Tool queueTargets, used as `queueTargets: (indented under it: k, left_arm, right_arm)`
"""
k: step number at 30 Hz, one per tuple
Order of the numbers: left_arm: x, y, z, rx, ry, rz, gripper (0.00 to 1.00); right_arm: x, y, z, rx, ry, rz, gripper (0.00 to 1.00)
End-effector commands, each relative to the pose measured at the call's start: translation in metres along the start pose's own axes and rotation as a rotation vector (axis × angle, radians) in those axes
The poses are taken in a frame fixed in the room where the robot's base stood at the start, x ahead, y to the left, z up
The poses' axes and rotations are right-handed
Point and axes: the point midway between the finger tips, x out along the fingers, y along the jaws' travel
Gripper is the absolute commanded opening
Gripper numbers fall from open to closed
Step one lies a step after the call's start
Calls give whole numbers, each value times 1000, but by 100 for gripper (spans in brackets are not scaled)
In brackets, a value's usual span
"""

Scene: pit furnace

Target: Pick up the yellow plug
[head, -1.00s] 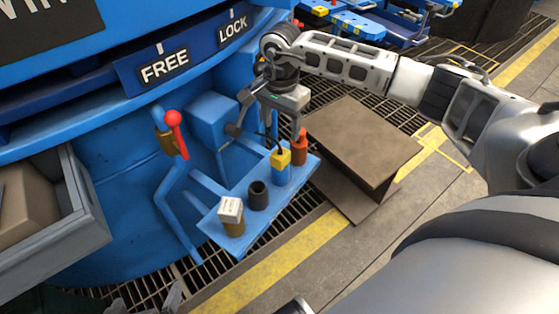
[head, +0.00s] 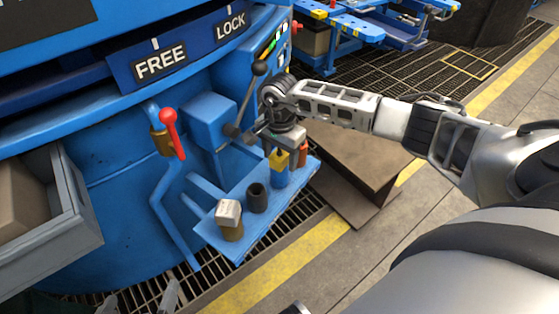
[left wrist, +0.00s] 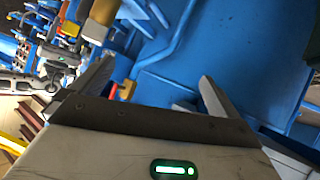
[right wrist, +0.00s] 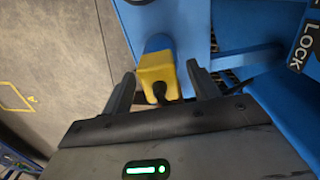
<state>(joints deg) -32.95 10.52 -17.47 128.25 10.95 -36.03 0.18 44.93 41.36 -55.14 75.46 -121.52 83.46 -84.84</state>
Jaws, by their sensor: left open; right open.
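The yellow plug (head: 279,161) stands upright on a blue post (head: 280,178) on the blue shelf. Its top is partly covered by my right gripper (head: 287,146) in the head view. In the right wrist view the plug (right wrist: 157,72) shows between and just beyond the open fingertips of my right gripper (right wrist: 160,82), with a dark cable end on it. I cannot tell whether a finger touches it. My left gripper (head: 140,301) is at the lower left edge of the head view. It is open and empty in the left wrist view (left wrist: 152,85), away from the plug.
The blue shelf (head: 235,248) also holds a black cup (head: 257,199), a brown item with a white top (head: 230,221) and an orange bottle (head: 303,154). A red-knobbed lever (head: 170,125) and a black-knobbed lever (head: 259,69) stand close by.

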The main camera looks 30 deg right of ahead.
Motion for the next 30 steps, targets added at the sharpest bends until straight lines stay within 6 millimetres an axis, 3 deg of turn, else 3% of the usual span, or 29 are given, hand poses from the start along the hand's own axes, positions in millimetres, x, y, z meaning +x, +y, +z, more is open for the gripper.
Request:
queueTargets:
  k: [3, 8, 9, 20, 27, 30]
  left_arm:
    - [-1, 0, 2, 2, -5, 0, 100]
    - [0, -1, 3, 4, -7, -2, 100]
    - [0, -2, 3, 4, -8, -2, 100]
    - [0, -3, 0, 6, -5, -6, 100]
    - [-1, -4, -2, -1, -21, -12, 100]
    - [-1, -5, -1, -6, -47, -18, 100]
  right_arm:
    - [0, 0, 0, 0, 0, 0, 57]
    - [-1, 0, 0, 0, 0, 0, 13]
    - [-1, 0, 0, 0, 0, 0, 10]
    - [-5, -1, 0, 1, 0, -2, 10]
    - [-34, -1, 0, -1, 2, -4, 10]
    - [-50, 9, 8, -4, 2, -2, 10]
